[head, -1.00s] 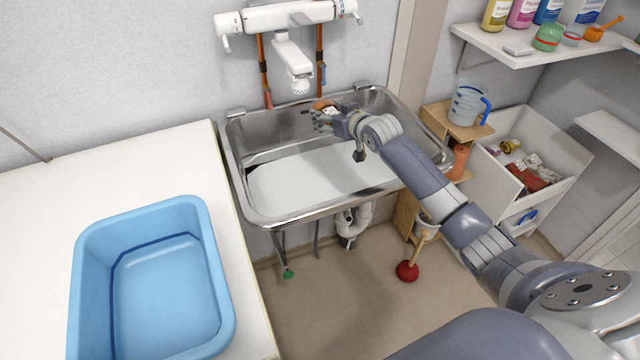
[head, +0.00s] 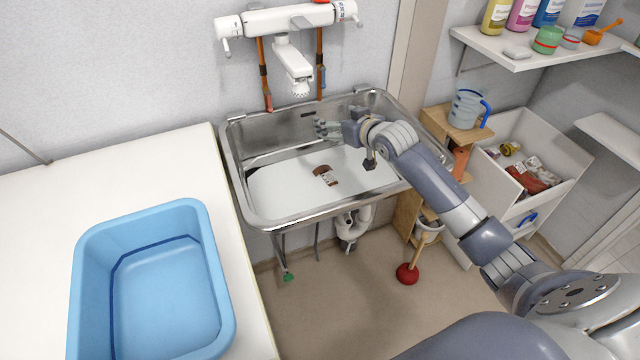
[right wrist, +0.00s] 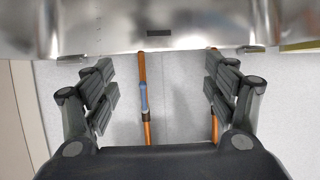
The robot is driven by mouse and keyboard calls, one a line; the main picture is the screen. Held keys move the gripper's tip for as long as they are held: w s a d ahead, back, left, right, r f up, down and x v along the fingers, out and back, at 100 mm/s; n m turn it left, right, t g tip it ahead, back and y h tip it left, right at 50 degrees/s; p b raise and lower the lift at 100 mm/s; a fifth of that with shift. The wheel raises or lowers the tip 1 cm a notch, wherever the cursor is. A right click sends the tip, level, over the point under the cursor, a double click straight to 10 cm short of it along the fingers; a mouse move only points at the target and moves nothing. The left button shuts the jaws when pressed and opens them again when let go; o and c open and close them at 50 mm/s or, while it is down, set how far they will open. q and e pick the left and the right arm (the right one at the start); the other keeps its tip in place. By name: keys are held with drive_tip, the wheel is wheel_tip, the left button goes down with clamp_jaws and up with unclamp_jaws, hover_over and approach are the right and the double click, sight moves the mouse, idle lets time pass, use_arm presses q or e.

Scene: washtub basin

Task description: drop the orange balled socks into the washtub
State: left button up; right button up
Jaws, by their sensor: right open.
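The metal washtub (head: 236,165) hangs at the wall below the tap and holds a whitish, cloudy filling. A small brownish-orange bundle with a pale patch, which looks like the balled socks (head: 325,175), lies in the middle of the washtub, partly sunk in the filling. My right gripper (head: 325,129) is over the back part of the washtub, behind and apart from the socks. In the right wrist view its fingers (right wrist: 160,95) are spread with nothing between them. The socks are not in that view. My left gripper is not in view.
A blue plastic tub (head: 165,290) stands on the white counter (head: 60,200) at left. A white tap (head: 290,60) hangs over the washtub. A wooden stand with a jug (head: 467,108) is at its right. A red plunger (head: 407,273) stands on the floor below.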

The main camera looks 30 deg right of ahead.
drive_tip(key=v, duration=0.7)
drive_tip(key=shift+s, duration=0.35)
drive_tip(key=shift+r, duration=0.1)
